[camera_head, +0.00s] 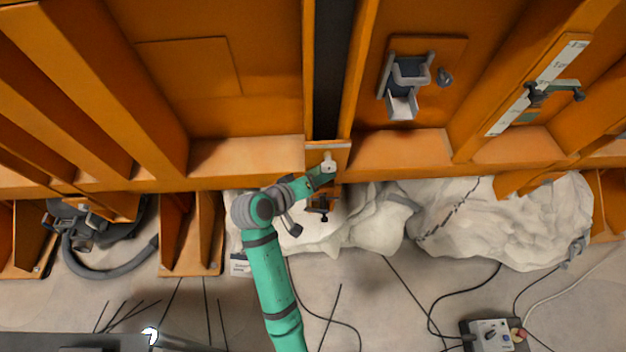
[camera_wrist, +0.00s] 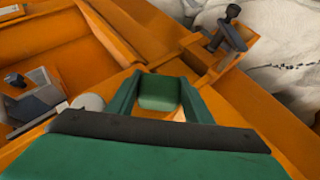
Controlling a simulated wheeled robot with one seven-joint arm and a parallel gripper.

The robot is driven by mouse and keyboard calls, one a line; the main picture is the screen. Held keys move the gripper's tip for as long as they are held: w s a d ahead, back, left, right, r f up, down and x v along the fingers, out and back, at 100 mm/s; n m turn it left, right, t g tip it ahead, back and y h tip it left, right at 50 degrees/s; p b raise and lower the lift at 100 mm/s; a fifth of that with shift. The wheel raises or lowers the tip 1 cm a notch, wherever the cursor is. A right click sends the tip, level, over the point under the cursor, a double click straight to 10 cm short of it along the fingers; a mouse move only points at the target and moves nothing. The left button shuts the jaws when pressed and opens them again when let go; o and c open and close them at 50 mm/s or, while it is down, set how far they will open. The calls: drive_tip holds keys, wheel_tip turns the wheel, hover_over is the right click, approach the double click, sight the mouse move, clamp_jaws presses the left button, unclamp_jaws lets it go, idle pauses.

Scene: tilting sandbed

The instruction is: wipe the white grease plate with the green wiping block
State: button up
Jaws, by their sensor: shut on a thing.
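My gripper (camera_head: 326,174) is at the lower end of the dark channel in the orange frame in the head view. In the wrist view my gripper (camera_wrist: 160,90) is shut on the green wiping block (camera_wrist: 158,95), which sits between the two green fingers. The block is not clear in the head view. A small white patch (camera_head: 328,162) shows right at the gripper's tip; I cannot tell whether it is the grease plate. A pale rounded piece (camera_wrist: 89,101) lies left of the fingers in the wrist view. Contact between block and plate cannot be seen.
A grey bracket (camera_head: 405,85) stands on the orange frame to the right. A black clamp (camera_wrist: 230,30) sits on an orange ledge in the wrist view. White rocks (camera_head: 500,225) lie below the frame. A control box (camera_head: 492,335) and cables lie on the floor.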

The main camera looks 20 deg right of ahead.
drive_tip(key=s+d, duration=0.1)
drive_tip(key=d, duration=0.5)
drive_tip(key=shift+s, duration=0.2)
drive_tip(key=shift+s+d+r, duration=0.1)
drive_tip(key=shift+s+d, duration=0.1)
drive_tip(key=shift+d, duration=0.2)
drive_tip(key=shift+c, duration=1.1)
drive_tip(key=shift+w+a, duration=0.4)
drive_tip(key=shift+a, duration=1)
drive_tip(key=shift+w+a, duration=0.45)
drive_tip(key=shift+a, duration=0.9)
drive_tip(key=shift+w+a, duration=0.4)
drive_tip(key=shift+a, duration=1)
drive_tip(key=s+a+f, duration=0.1)
drive_tip(key=s, duration=0.4)
drive_tip(key=shift+s+a, duration=0.3)
drive_tip(key=shift+s, duration=0.05)
drive_tip(key=shift+f, duration=0.15)
drive_tip(key=shift+s+a+f, duration=0.15)
drive_tip(key=shift+s+a, duration=0.05)
drive_tip(key=shift+s, duration=0.55)
drive_tip(key=shift+s+a+f, duration=0.1)
drive_tip(key=shift+s+a, duration=0.1)
drive_tip(key=shift+s, duration=0.5)
